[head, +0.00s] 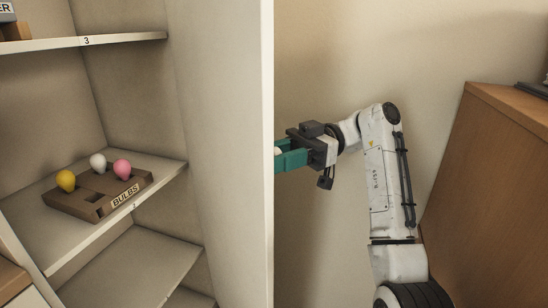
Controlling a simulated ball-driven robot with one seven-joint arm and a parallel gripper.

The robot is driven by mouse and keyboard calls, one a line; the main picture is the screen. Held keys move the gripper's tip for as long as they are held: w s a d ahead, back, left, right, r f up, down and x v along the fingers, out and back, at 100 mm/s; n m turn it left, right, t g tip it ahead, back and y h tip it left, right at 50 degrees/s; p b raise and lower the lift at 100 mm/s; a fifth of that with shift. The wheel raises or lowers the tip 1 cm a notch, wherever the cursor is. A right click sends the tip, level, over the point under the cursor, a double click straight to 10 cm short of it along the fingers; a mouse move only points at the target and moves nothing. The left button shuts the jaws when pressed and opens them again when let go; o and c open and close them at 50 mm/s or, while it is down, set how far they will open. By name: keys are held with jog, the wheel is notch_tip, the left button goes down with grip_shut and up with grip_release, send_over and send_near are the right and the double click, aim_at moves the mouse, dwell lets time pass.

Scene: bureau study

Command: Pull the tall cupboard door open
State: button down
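The tall cupboard (90,107) stands open on the left, with its shelves in plain view. A tall pale panel (225,150), which looks like its door, stands swung out with its inner face towards me and its narrow edge (268,80) near the picture's middle. My gripper (279,160) is just right of that edge, on the panel's far side. Its teal fingers run left and their tips are hidden behind the panel. A small pale bit shows between the fingers, possibly a handle. I cannot tell whether they grip it.
A brown bulb holder (95,208) with yellow, white and pink bulbs sits on the middle shelf (60,250). A wooden cabinet (490,200) stands at the right, close beside my arm. A plain wall is behind the arm.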

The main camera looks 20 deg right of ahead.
jog(key=c, duration=0.7)
grip_release()
jog(key=shift+c, duration=0.2)
jog(key=shift+a, duration=0.1)
